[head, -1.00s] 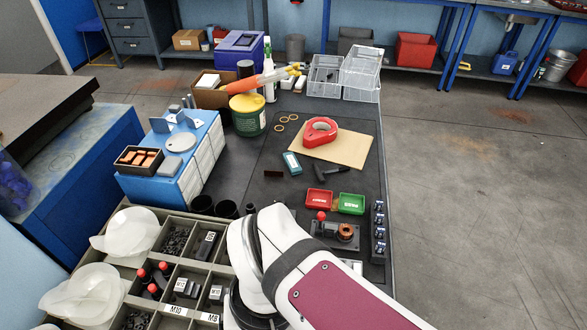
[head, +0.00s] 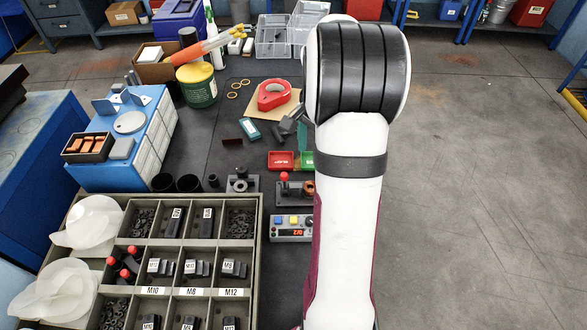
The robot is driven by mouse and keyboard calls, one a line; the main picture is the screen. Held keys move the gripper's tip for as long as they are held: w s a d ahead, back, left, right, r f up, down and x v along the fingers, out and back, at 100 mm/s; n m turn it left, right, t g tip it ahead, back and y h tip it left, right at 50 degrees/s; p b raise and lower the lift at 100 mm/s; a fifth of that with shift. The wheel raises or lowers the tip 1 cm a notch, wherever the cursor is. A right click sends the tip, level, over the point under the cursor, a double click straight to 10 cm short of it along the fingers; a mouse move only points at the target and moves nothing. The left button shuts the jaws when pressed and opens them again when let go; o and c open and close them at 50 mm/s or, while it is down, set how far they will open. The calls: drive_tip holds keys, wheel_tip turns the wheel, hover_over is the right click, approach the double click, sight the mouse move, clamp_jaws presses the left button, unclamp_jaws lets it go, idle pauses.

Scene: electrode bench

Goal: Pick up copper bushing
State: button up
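A copper-coloured ring-shaped part, which looks like the copper bushing (head: 308,187), sits on a small dark fixture with a red knob (head: 284,177), right of the bench's middle. My white arm hides its right side. Only a grey piece of what appears to be my gripper (head: 293,119) shows left of the arm, above and beyond the bushing and apart from it in the picture. The fingertips are not clear, so I cannot tell whether it is open or shut, or whether it holds anything.
A red tray (head: 281,161) and a partly hidden green tray (head: 307,161) lie beyond the fixture. A grey meter (head: 290,228) stands in front of it. A divided parts bin (head: 258,240) fills the near left. Red tape (head: 274,95) lies farther back.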

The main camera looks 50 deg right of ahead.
drive_tip(key=f, duration=1.3)
drive_tip(key=shift+w+d+f, duration=0.15)
drive_tip(key=shift+w+d, duration=0.15)
drive_tip(key=shift+w, duration=0.1)
clamp_jaws()
